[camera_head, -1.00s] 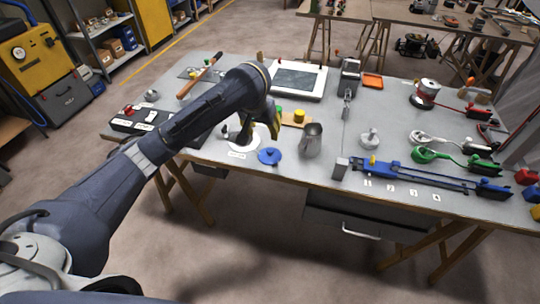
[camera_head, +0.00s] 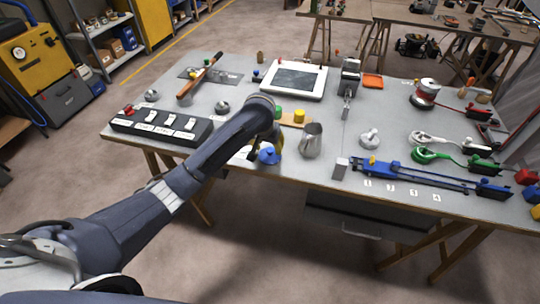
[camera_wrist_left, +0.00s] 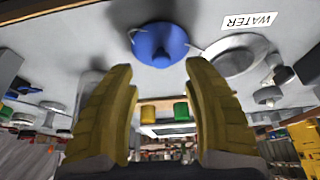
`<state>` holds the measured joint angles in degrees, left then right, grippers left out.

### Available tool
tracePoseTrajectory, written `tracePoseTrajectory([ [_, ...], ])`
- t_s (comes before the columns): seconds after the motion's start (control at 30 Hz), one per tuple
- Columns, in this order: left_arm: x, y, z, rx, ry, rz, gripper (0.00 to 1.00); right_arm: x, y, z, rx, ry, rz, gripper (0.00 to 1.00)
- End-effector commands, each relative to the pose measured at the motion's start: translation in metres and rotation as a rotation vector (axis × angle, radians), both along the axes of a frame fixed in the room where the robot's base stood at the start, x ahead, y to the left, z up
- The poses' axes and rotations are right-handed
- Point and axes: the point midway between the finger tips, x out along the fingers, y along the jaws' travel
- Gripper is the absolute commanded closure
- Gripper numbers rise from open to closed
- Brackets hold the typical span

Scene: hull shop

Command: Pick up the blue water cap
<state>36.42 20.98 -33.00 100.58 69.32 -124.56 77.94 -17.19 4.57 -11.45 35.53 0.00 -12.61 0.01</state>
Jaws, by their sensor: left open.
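The blue water cap (camera_head: 268,155) lies on the table near its front edge. In the left wrist view the cap (camera_wrist_left: 160,44) is a round blue disc with a raised knob, centred beyond the fingertips. My left gripper (camera_head: 277,142) is right at the cap in the head view, and its arm hides part of the area. In the left wrist view its two yellow fingers (camera_wrist_left: 163,88) are apart with nothing between them. A white label reading WATER (camera_wrist_left: 249,22) and a round pale fitting (camera_wrist_left: 236,52) lie beside the cap. My right gripper does not show.
A metal pitcher (camera_head: 311,140) stands close to the right of the cap. A board with a yellow cylinder (camera_head: 299,116) is behind it. A black switch box (camera_head: 160,126) sits at the left, and a blue clamp-like tool (camera_head: 420,175) lies at the right.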

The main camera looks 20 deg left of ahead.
Motion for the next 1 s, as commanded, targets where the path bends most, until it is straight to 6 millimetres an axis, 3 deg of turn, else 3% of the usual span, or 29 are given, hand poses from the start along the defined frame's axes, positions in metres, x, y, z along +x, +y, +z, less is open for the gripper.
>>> tracePoseTrajectory([
  [0.17,0.003,0.000,-0.008,0.000,0.002,0.001,0.50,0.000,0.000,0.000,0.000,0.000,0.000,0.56],
  [0.53,0.018,0.002,-0.045,0.001,0.002,0.001,0.50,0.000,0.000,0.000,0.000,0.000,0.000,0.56],
  [0.93,0.021,0.002,-0.050,0.000,0.000,0.000,0.50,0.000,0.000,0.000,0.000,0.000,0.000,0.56],
  [1.0,0.021,0.002,-0.050,0.000,0.000,0.000,0.58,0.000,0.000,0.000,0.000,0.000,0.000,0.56],
])
